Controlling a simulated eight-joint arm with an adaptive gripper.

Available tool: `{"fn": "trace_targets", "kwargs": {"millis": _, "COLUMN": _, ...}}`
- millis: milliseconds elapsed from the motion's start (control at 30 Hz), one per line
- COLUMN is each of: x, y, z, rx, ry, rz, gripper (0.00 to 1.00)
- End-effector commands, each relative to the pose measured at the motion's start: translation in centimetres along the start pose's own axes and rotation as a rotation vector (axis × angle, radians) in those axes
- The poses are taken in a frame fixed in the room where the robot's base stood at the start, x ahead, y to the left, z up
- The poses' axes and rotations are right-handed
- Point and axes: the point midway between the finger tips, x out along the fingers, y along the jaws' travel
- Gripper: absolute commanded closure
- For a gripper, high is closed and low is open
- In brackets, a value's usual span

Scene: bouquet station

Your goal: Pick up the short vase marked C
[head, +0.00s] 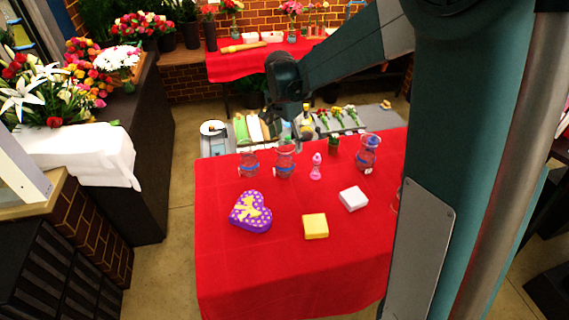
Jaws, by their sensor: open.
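Several clear glass vases with blue bands and small white tags stand on the red-covered table. A short vase (249,168) is at the back left. A taller vase (285,167) stands just right of it, and another vase (367,157) is at the back right. A glass edge beside my arm at the right is mostly hidden. The letters on the tags are too small to read, so I cannot tell which vase is marked C. My gripper (296,138) is open and hangs at the table's back edge, above or behind the taller vase; its fingertips are small and unclear.
A pink bottle (316,168), a purple heart-shaped box (251,212), a yellow block (315,226) and a white block (353,199) sit on the red table (270,270). The front of the table is clear. A grey bench (375,117) with flowers is behind.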

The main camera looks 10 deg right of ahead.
Motion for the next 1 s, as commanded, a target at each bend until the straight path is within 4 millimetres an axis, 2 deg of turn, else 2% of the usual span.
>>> {"fn": "trace_targets", "kwargs": {"millis": 267, "x": 2.4, "y": -2.4, "z": -0.6, "rx": 0.101, "ry": -0.01, "rz": 0.05, "gripper": 0.33}}
{"fn": "trace_targets", "kwargs": {"millis": 400, "x": 5.7, "y": -2.2, "z": -0.2, "rx": 0.105, "ry": -0.01, "rz": 0.052, "gripper": 0.33}}
{"fn": "trace_targets", "kwargs": {"millis": 500, "x": 6.9, "y": -2.1, "z": 0.0, "rx": 0.105, "ry": -0.01, "rz": 0.052, "gripper": 0.33}}
{"fn": "trace_targets", "kwargs": {"millis": 633, "x": 7.6, "y": -2.1, "z": 0.1, "rx": 0.104, "ry": -0.01, "rz": 0.051, "gripper": 0.33}}
{"fn": "trace_targets", "kwargs": {"millis": 1000, "x": 7.7, "y": -2.0, "z": 0.1, "rx": 0.104, "ry": -0.01, "rz": 0.051, "gripper": 0.33}}
